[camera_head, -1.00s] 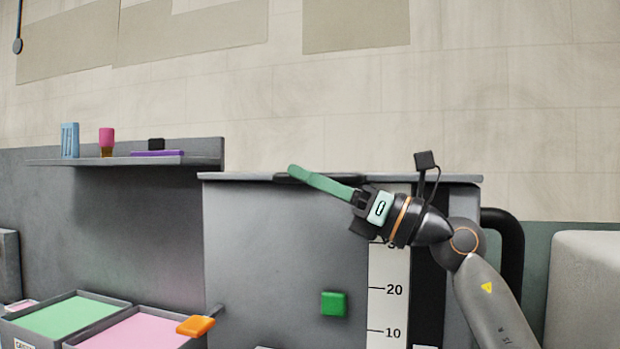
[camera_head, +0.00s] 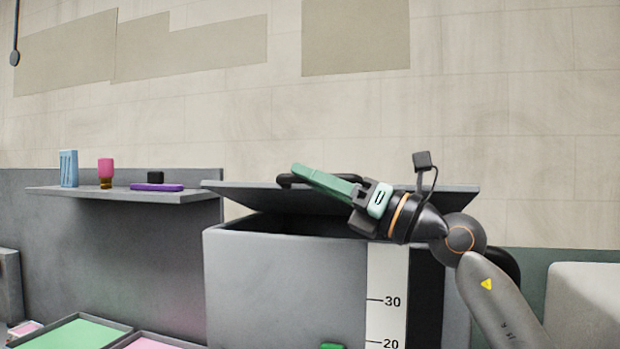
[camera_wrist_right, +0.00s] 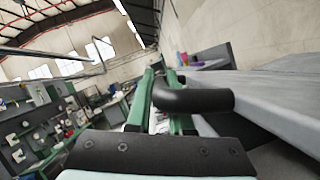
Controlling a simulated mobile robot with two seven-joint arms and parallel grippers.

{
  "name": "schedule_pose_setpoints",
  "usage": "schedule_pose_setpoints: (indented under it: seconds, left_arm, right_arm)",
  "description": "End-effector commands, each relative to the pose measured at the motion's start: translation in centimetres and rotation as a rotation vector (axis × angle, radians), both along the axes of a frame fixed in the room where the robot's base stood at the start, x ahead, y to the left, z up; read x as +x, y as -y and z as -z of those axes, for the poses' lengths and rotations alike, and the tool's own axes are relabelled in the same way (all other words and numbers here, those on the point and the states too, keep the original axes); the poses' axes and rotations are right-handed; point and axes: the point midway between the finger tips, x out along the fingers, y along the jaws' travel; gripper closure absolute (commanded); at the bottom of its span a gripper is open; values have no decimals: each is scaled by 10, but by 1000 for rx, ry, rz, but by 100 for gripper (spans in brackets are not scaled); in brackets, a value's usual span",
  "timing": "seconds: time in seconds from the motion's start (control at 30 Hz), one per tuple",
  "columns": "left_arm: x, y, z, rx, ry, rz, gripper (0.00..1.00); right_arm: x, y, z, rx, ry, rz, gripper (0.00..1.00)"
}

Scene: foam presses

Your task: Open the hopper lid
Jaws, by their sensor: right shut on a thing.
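The grey hopper (camera_head: 285,285) stands in the middle of the head view, with a white scale strip on its front. Its grey lid (camera_head: 240,198) is tilted up at the front, and a dark gap shows between lid and body. My right gripper (camera_head: 305,176) has long green fingers and is shut on the black lid handle (camera_head: 287,182). In the right wrist view the handle (camera_wrist_right: 195,101) lies between the green fingers, and the lid (camera_wrist_right: 275,95) extends to the right. My left gripper is not in view.
A wall shelf (camera_head: 115,194) at the left holds a blue holder (camera_head: 68,169), a pink-topped bottle (camera_head: 106,172) and a purple item (camera_head: 157,187). Trays with green (camera_head: 70,335) and pink contents stand at lower left. A green button (camera_head: 332,346) is at the bottom edge.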

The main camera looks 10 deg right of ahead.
Motion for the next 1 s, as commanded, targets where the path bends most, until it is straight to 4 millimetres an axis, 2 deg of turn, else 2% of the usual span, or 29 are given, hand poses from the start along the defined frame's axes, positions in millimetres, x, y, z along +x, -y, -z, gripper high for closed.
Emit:
schedule_pose_setpoints:
  seconds: [0.03,0.1,0.4,0.6,1.0]
  left_arm:
    - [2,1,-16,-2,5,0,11]
    - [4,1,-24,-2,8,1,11]
    - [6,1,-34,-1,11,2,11]
    - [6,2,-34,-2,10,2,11]
    - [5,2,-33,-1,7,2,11]
  right_arm:
    - [3,2,-18,2,3,2,100]
    - [7,4,-28,15,-30,4,100]
    - [25,11,-59,77,-172,3,100]
    - [31,14,-67,94,-215,2,100]
    - [32,14,-68,97,-224,1,100]
